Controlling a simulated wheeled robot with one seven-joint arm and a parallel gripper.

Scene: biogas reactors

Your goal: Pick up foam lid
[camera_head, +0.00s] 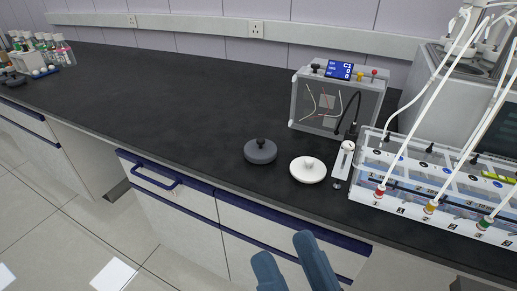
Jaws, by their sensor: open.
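A white round lid (308,175), which looks like the foam lid, lies flat near the front edge of the black bench. It has a small knob on top. A similar dark grey lid (260,153) with a black knob lies just to its left, apart from it. My gripper (285,247) shows at the bottom as two blue fingers spread apart. It is open and empty, in front of the bench and below the white lid in the picture. Nothing hides either lid.
A small white tool or holder (344,160) lies just right of the white lid. A clear rack with tubes (440,195) stands further right. A transparent box with a display (336,100) stands behind. The bench (160,100) is clear to the left up to several bottles (50,50).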

